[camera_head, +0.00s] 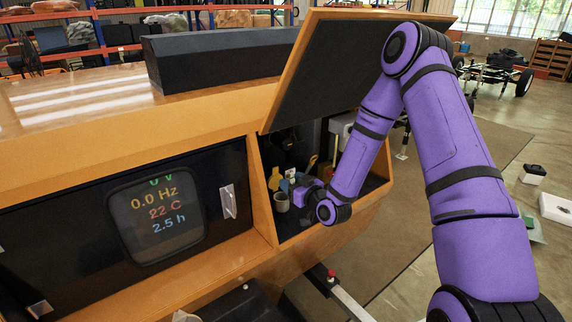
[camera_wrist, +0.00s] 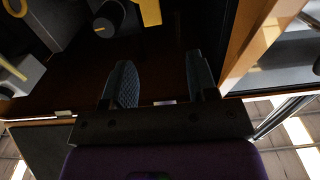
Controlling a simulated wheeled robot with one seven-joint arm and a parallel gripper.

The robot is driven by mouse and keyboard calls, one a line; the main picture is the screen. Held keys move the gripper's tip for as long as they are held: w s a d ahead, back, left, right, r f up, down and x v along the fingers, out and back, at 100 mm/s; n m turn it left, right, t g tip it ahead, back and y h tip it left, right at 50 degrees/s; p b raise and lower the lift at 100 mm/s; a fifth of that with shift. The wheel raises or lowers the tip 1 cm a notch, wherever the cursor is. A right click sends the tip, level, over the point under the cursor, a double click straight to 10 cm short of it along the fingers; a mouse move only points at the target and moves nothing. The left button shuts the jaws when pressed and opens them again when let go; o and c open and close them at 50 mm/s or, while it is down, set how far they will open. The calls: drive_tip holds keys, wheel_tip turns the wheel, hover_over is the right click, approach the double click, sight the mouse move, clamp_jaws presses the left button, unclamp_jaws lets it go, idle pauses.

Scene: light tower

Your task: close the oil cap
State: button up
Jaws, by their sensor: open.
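My gripper (camera_head: 300,188) reaches into the open compartment of the orange machine in the head view. In the wrist view its two dark fingers (camera_wrist: 160,70) are spread apart with nothing between them. A short grey cylinder (camera_head: 281,201) stands just left of the gripper, with a yellow piece (camera_head: 274,178) behind it. The wrist view shows a dark round part with a pale edge (camera_wrist: 106,20) beyond the left finger and a yellow strip (camera_wrist: 150,12) beside it. I cannot tell for sure which part is the oil cap. The gripper touches none of these visibly.
The raised orange-edged lid (camera_head: 345,65) hangs over the compartment, close to my arm. The compartment's orange side post (camera_head: 262,190) stands left of it. A display (camera_head: 158,218) is further left. In the wrist view an orange frame edge (camera_wrist: 262,38) bounds the right side.

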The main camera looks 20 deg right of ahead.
sight(276, 168)
drive_tip(key=shift+t, duration=0.3)
drive_tip(key=x, duration=0.7)
drive_tip(key=d+x, duration=0.1)
drive_tip(key=x, duration=0.2)
drive_tip(key=shift+w+a+f, duration=0.15)
drive_tip(key=shift+w+f, duration=0.2)
drive_tip(key=shift+w, duration=0.15)
clamp_jaws()
